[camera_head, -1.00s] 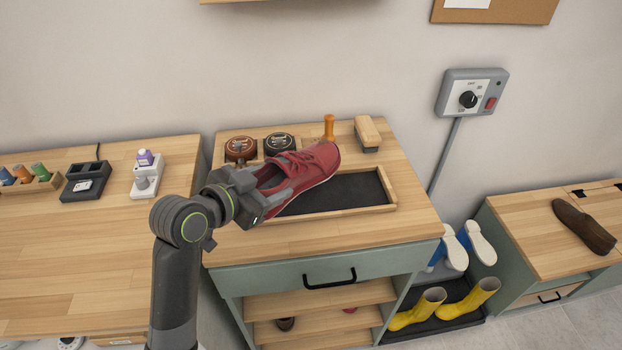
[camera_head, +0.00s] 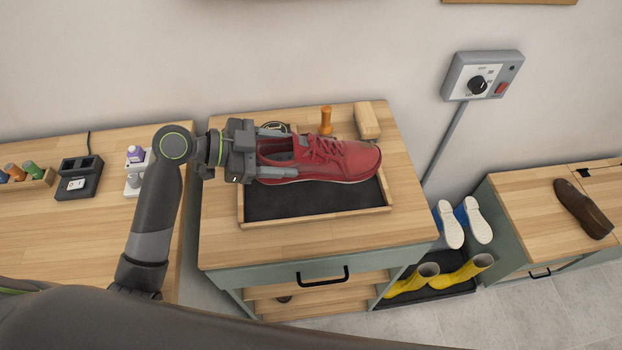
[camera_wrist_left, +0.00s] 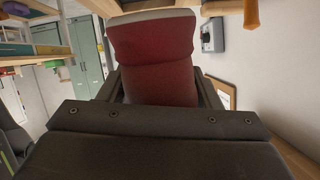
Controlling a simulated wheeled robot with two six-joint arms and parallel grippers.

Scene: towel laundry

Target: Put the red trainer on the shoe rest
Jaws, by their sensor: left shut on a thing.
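The red trainer (camera_head: 335,160) is held by its heel, toe pointing right, above the back part of a dark-lined wooden tray (camera_head: 290,204), which seems to be the shoe rest. My left gripper (camera_head: 265,157) is shut on the heel, with one finger on each side. How far the sole is above the tray is hard to tell. In the left wrist view the trainer's red heel (camera_wrist_left: 152,65) fills the space between the fingers. My right gripper is not in view.
Behind the trainer stand an orange-handled tool (camera_head: 326,120) and a wooden brush (camera_head: 367,122). A polish tin is mostly hidden by my gripper. Yellow boots (camera_head: 462,273) and a brown shoe (camera_head: 583,208) are at the right. The cabinet top in front of the tray is clear.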

